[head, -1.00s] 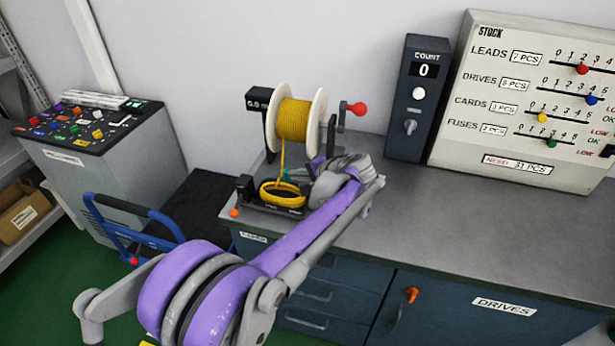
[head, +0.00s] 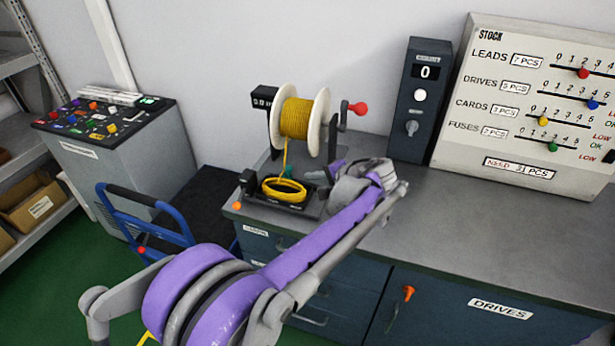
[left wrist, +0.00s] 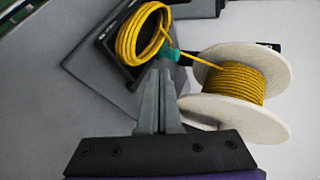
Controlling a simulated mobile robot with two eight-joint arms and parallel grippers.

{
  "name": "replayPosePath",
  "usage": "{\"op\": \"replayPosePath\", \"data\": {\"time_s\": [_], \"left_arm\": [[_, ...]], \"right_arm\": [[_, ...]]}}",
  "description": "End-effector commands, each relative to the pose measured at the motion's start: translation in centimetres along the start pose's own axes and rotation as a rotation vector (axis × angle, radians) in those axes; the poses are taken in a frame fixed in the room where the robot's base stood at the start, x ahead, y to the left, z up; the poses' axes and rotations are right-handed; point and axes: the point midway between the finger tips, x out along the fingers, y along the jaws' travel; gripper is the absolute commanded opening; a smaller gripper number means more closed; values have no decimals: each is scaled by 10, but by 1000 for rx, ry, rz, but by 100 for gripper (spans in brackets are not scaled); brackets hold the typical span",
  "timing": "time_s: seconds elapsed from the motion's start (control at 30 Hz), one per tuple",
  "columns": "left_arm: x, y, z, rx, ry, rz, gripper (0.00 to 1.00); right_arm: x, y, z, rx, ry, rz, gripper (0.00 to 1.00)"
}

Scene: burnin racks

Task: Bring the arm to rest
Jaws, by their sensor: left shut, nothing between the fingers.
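My left arm comes in from the lower left of the head view, and its left gripper (head: 318,176) is at the bench, just right of the yellow cable coil (head: 284,190). In the left wrist view the two grey fingers (left wrist: 160,78) are together with nothing between them. Their tips point toward the coil (left wrist: 138,34) and a small teal piece (left wrist: 170,54) beside it. I cannot tell whether they touch. My right gripper is in neither view.
A white spool of yellow cable (head: 297,120) with a red-knobbed crank stands behind the coil tray (head: 300,208). A count box (head: 419,100) and stock board (head: 535,100) stand farther right. The bench top (head: 470,225) is clear at right. A blue-handled cart (head: 150,225) stands left.

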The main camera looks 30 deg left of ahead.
Motion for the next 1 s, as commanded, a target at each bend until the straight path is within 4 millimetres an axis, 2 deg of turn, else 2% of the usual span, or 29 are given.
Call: {"op": "replayPosePath", "data": {"time_s": [0.03,0.1,0.3,0.5,0.7,0.77,0.87,1.0], "left_arm": [[-14,1,-1,3,5,1,0],[-30,1,-1,3,4,1,0],[-65,0,-1,2,3,1,0],[-79,0,0,1,1,1,0],[-80,1,3,-2,2,11,0],[-80,3,11,-6,9,38,0],[-82,13,36,-23,29,127,0],[-90,44,87,-77,80,322,0]], "right_arm": [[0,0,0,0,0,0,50],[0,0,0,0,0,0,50],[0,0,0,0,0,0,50],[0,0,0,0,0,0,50],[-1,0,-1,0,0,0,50],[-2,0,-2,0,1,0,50],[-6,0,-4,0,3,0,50],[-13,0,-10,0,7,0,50]]}}
